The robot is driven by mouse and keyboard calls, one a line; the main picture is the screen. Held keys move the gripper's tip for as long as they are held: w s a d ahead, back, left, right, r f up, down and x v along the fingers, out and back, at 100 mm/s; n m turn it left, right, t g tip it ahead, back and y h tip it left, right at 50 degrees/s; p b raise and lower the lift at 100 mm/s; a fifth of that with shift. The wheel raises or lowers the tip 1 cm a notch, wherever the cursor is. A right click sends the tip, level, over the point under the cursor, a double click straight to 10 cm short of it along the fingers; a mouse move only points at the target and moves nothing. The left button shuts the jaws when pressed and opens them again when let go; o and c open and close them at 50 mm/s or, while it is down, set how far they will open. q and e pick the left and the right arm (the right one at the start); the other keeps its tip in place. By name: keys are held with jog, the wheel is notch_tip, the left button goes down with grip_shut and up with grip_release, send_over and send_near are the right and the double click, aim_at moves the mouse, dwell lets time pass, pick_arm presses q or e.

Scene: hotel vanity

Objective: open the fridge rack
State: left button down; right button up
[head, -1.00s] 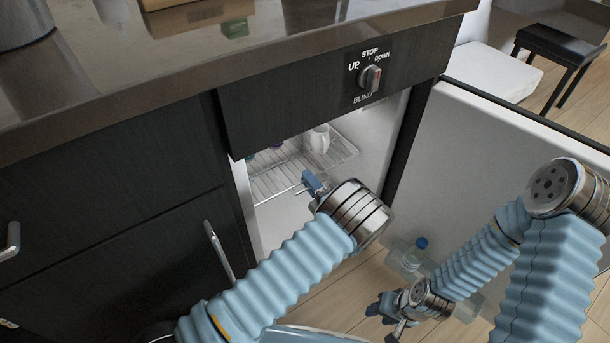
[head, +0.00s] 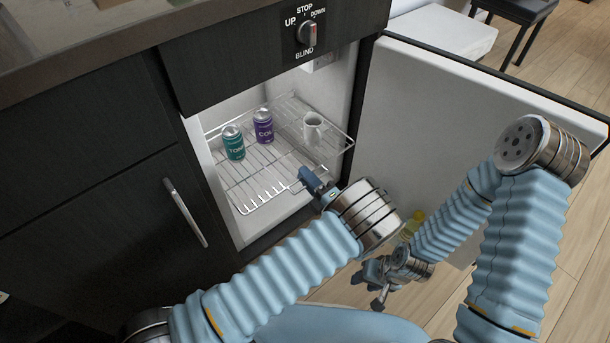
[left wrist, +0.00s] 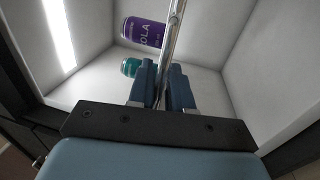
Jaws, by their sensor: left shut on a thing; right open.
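The wire fridge rack (head: 246,178) sits inside the open fridge in the head view, its front part near the fridge opening. A teal can (head: 233,142), a purple can (head: 263,126) and a white mug (head: 313,129) stand upright on it. My left gripper (head: 308,180) is shut on the rack's front wire at the right. In the left wrist view its blue fingers (left wrist: 163,84) pinch a metal rod of the rack (left wrist: 172,45), with the purple can (left wrist: 144,32) and part of the teal can (left wrist: 130,67) beyond. My right gripper (head: 374,283) hangs low outside the fridge, its jaws apart and empty.
The fridge door (head: 440,120) stands wide open on the right, behind my right arm. A yellow-capped bottle (head: 412,224) is low by the door, partly hidden. A dark cabinet with a metal handle (head: 185,212) is left of the opening. The blind switch (head: 307,33) is above.

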pick_arm(q)
jog(key=shift+w+d+r, duration=0.1)
jog(key=shift+r, duration=0.25)
jog(key=c, duration=1.2)
grip_release()
jog(key=shift+c, duration=0.2)
jog(key=shift+f, duration=0.1)
jog(key=shift+f, duration=0.1)
